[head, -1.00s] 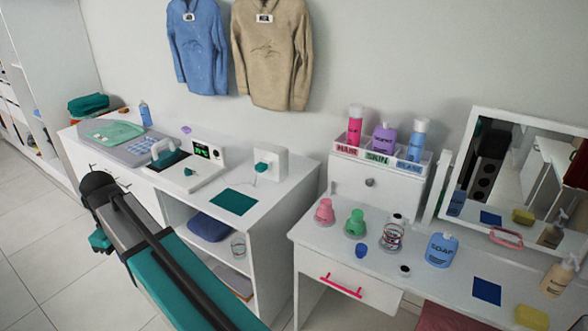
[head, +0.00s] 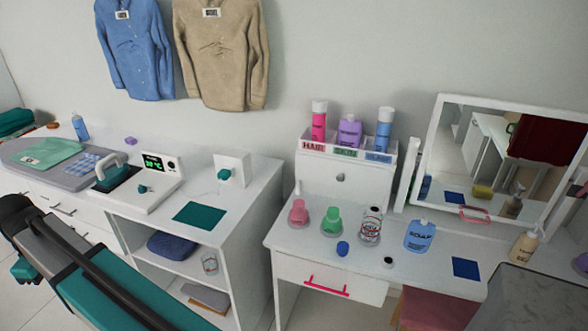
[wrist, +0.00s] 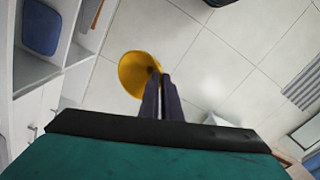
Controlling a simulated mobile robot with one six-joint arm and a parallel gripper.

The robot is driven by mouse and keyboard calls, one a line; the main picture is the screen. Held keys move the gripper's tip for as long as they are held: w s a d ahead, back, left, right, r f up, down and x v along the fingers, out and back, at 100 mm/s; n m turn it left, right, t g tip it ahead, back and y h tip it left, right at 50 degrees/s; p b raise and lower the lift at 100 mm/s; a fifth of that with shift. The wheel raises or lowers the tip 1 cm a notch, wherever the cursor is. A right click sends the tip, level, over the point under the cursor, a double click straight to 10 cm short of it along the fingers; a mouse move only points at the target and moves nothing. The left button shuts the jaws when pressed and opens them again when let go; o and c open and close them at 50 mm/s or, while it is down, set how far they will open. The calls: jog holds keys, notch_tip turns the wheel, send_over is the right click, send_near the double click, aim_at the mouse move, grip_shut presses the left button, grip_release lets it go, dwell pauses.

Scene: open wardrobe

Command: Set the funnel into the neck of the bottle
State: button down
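A yellow funnel (wrist: 138,72) is at the tips of my gripper (wrist: 162,76) in the wrist view, its wide mouth to the left. The dark fingers are close together and appear closed on its edge, above the tiled floor. The funnel's spout is not clear. In the head view, a clear bottle with red and dark markings (head: 370,228) stands upright on the white dressing table, well away from the funnel. Another clear container (head: 210,263) stands on the cabinet's upper shelf. I cannot tell for sure which is the task's bottle. My gripper and funnel are not visible in the head view.
Pink (head: 298,215) and green (head: 331,222) flasks stand left of the marked bottle. A blue cap (head: 343,248), a black cap (head: 388,262) and a blue soap bottle (head: 420,235) are close by. A mirror (head: 500,150) stands behind. Open floor shows in the wrist view.

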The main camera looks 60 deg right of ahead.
jog(key=shift+d, duration=0.25)
jog(key=s+d+r+m+h+p, duration=0.1)
jog(key=d+m, duration=0.1)
jog(key=d, duration=1)
jog(key=s+d+r+m+p, duration=0.1)
jog(key=s+d+m, duration=0.1)
jog(key=d, duration=1)
jog(key=s+d+r+m+p, duration=0.1)
jog(key=s+d, duration=0.2)
jog(key=d, duration=0.4)
jog(key=s+d+m+h, duration=0.1)
jog(key=s+d+m, duration=0.15)
jog(key=d, duration=0.35)
jog(key=s+d+r+m+p, duration=0.1)
jog(key=s+d, duration=0.3)
jog(key=d, duration=0.3)
jog(key=s+d+r+m+g+h+p, duration=0.1)
jog(key=s+d+r+m+g+p, duration=0.2)
jog(key=s+d, duration=1.5)
jog(key=s+d+r+m, duration=0.1)
jog(key=s+d+m, duration=0.1)
jog(key=s, duration=0.9)
jog(key=s+d+r+m+g, duration=0.1)
jog(key=s+d+m, duration=0.2)
jog(key=s, duration=0.9)
jog(key=d, duration=0.2)
jog(key=shift+s+d+r+p, duration=0.15)
jog(key=shift+d+r+p, duration=0.05)
jog(key=shift+d+p, duration=0.15)
